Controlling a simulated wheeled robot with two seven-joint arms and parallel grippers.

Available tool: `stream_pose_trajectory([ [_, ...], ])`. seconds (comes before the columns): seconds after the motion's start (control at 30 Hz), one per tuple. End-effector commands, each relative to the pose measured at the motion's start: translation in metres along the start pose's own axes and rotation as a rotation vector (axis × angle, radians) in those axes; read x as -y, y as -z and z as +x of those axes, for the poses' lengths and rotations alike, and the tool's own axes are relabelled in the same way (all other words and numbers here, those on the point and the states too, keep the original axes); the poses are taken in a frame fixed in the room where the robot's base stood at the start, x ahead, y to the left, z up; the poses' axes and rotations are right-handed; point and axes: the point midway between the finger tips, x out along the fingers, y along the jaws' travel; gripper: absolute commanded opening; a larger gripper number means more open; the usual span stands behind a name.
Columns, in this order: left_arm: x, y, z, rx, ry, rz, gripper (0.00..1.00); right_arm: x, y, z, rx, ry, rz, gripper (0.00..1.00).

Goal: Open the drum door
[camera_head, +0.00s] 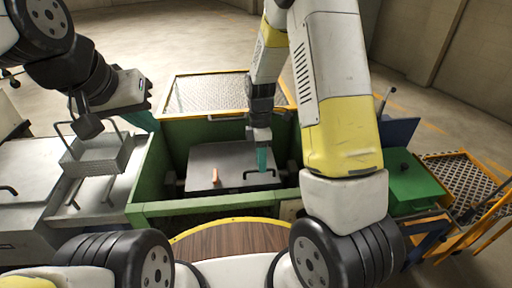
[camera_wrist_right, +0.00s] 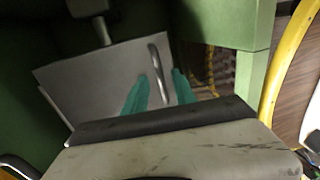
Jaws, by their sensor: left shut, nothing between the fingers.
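The drum door (camera_head: 232,164) is a flat grey panel inside the green drum housing (camera_head: 150,182); it looks closed. A dark bar handle (camera_head: 274,170) is on its right part, and an orange lever (camera_head: 215,177) stands near its middle. My right gripper (camera_head: 262,170) reaches down to the bar handle. In the right wrist view the handle (camera_wrist_right: 158,68) runs between its two teal fingers (camera_wrist_right: 160,80), which are apart with gaps beside the bar. Whether they touch it is unclear. My left gripper (camera_head: 143,121) is shut and empty, above the left edge of the housing.
A wire basket (camera_head: 98,158) stands on the grey bench (camera_head: 40,165) at the left, close to my left gripper. A yellow-framed mesh panel (camera_head: 215,95) is behind the housing. A green box (camera_head: 412,185) and yellow-railed steps (camera_head: 465,180) are at the right.

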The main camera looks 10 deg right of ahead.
Motion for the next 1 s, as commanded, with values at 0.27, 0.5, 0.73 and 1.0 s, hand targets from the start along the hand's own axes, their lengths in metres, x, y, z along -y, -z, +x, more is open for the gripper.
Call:
stream_pose_trajectory([
  [0.27,0.0,0.0,0.0,0.0,0.0,0.0,0.0,0.0003,-0.0002,0.0084,0.001,0.0,0.0,0.32],
  [0.5,0.0,0.0,0.0,0.0,0.0,0.0,0.0,0.0002,-0.0002,0.0081,0.0,0.0,0.0,0.05],
  [0.73,0.0,0.0,0.0,0.0,0.0,0.0,0.0,0.0001,-0.0001,0.0079,0.0,-0.001,0.001,0.0],
  [1.0,0.0,0.0,0.0,0.0,0.0,0.0,0.0,0.0,-0.0001,0.0077,0.0,-0.001,0.001,0.0],
])
